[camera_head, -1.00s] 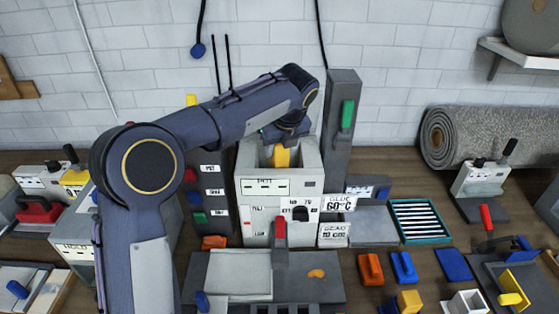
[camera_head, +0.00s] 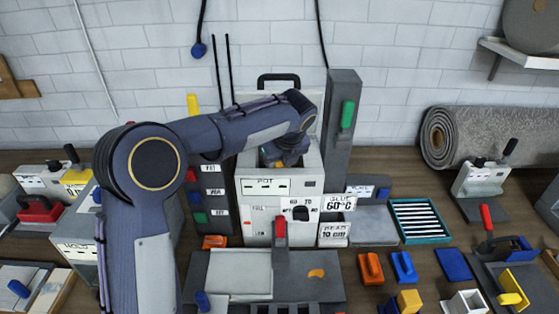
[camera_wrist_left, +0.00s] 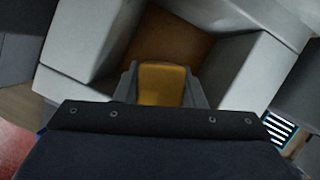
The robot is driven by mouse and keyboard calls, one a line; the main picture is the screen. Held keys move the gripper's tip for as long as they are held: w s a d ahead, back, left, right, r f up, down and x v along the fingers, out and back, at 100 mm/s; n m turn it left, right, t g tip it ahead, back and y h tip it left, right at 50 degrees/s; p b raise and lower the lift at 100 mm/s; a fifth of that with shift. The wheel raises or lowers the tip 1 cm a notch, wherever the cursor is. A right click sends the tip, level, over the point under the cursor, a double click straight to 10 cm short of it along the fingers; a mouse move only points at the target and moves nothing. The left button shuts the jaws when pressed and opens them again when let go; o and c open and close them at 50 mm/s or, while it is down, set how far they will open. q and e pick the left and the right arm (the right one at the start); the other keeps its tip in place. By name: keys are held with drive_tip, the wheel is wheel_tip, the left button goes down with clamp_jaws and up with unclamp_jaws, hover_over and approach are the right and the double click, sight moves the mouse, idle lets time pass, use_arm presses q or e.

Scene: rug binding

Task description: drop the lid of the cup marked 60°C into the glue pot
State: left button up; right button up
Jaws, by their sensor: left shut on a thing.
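The glue pot (camera_head: 262,187), a light grey square box labelled POT, stands open at the middle back. My left gripper (camera_head: 284,160) reaches down into its mouth. The gripper is shut on a yellow piece (camera_wrist_left: 163,84), which shows between the grey fingers in the left wrist view, with the pot's walls around and a brown inside beyond. I cannot tell whether the piece touches the bottom. A white sign marked 60°C (camera_head: 339,203) stands right of the pot; I cannot make out a cup there. My right gripper is not in view.
A black handle (camera_head: 278,79) rises behind the pot. A tall grey post (camera_head: 341,125) with a green handle stands close on its right. A grey block with labels (camera_head: 212,220) is on its left. A red-handled lever (camera_head: 280,232) stands in front.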

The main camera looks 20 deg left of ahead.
use_arm(q)
drive_tip(key=o, duration=1.1)
drive_tip(key=shift+r, duration=0.25)
drive_tip(key=v, duration=1.2)
drive_tip(key=shift+s+r, duration=0.1)
drive_tip(key=shift+r, duration=0.25)
